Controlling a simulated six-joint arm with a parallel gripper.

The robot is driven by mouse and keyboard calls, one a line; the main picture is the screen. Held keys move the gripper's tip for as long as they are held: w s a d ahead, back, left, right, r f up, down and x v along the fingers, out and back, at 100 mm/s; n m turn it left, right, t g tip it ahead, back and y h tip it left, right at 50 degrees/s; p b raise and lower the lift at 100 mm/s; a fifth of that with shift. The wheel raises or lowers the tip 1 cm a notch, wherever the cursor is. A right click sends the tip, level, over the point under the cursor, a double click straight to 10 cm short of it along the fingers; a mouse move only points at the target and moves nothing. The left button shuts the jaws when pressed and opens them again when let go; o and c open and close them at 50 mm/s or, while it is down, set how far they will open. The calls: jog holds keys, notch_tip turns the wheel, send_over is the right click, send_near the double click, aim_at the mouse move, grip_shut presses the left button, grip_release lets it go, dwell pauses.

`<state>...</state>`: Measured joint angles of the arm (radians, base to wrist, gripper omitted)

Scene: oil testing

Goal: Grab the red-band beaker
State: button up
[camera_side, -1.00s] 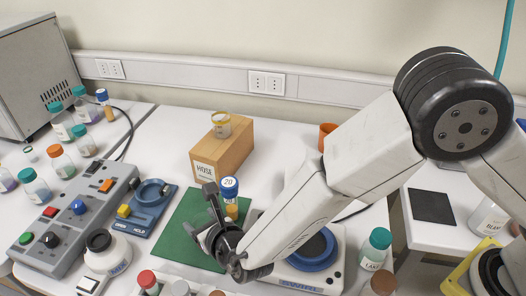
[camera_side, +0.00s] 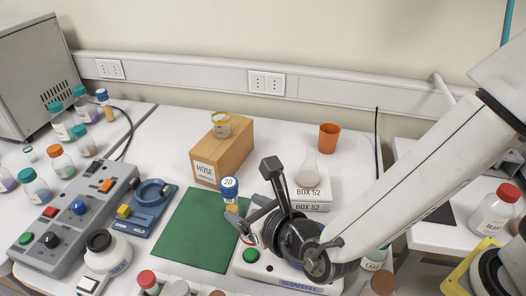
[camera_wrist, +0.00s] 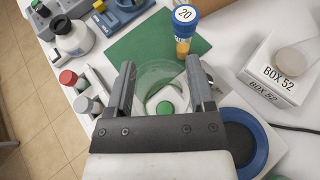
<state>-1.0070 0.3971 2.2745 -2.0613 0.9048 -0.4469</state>
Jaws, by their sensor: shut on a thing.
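My gripper (camera_wrist: 160,92) is shut on a clear glass beaker (camera_wrist: 158,72), which shows between its two fingers in the wrist view. The beaker's round rim faces the wrist camera, and a green button shows below it. I cannot make out its band in the wrist view. In the side view my gripper (camera_side: 258,200) is above the front left of the swirl plate, and its fingers hide most of the beaker. A hint of red shows beside the fingers there.
A blue-capped tube marked 20 (camera_side: 230,193) stands close to my gripper by the green mat (camera_side: 190,235). The swirl plate (camera_wrist: 245,140) is beneath. A wooden box (camera_side: 235,150) bears a yellow-banded beaker (camera_side: 221,127). A flask (camera_side: 308,172) stands on BOX 52 (camera_side: 312,194).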

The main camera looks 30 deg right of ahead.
aim_at(252, 204)
jog(key=shift+s+d+r, duration=0.35)
jog(key=shift+s+d, duration=0.1)
jog(key=shift+s, duration=0.2)
jog(key=shift+s+d+r, duration=0.35)
jog(key=shift+s+d, duration=0.05)
jog(key=shift+s, duration=0.2)
